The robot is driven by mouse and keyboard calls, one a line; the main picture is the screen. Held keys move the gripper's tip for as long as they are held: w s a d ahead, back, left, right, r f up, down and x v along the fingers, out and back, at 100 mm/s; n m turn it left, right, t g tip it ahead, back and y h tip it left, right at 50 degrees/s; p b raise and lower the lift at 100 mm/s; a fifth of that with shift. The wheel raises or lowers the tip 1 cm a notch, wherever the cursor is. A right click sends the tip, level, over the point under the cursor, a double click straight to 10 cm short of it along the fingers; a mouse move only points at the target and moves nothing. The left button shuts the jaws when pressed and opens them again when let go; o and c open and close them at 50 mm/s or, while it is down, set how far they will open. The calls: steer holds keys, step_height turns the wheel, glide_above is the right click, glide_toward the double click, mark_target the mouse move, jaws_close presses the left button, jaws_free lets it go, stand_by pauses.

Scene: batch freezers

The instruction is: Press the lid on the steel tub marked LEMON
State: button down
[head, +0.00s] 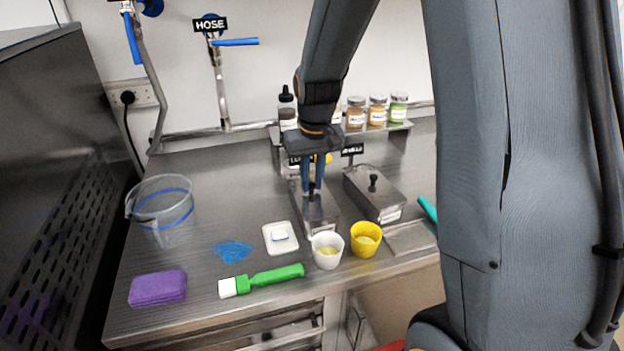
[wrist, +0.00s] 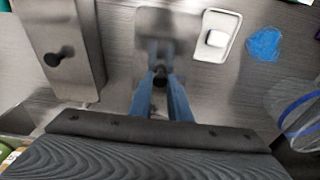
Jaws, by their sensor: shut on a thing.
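My gripper (head: 312,192) points down and is shut on the black knob of a steel lid (head: 321,212) at the middle of the counter. The lid lies over a long steel tub, and I cannot tell whether it is fully seated. A black sign behind it is mostly hidden by my gripper; only its first letters show, seemingly "LE". In the wrist view the blue fingers (wrist: 162,88) close around the dark knob (wrist: 160,74). A second steel tub (head: 374,193) stands to the right with its lid and knob on; its sign is unreadable.
A white cup (head: 327,250) and a yellow cup (head: 366,239) stand close in front of the tubs. A white dish (head: 280,238), green brush (head: 270,277), purple sponge (head: 158,288) and clear jug (head: 163,211) lie left. Jars (head: 377,110) line a back shelf.

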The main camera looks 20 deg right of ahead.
steer(key=c, duration=1.1)
jaws_free()
steer(key=shift+r, duration=0.15)
steer(key=shift+r+p, duration=2.75)
steer(key=shift+r, duration=0.6)
jaws_close()
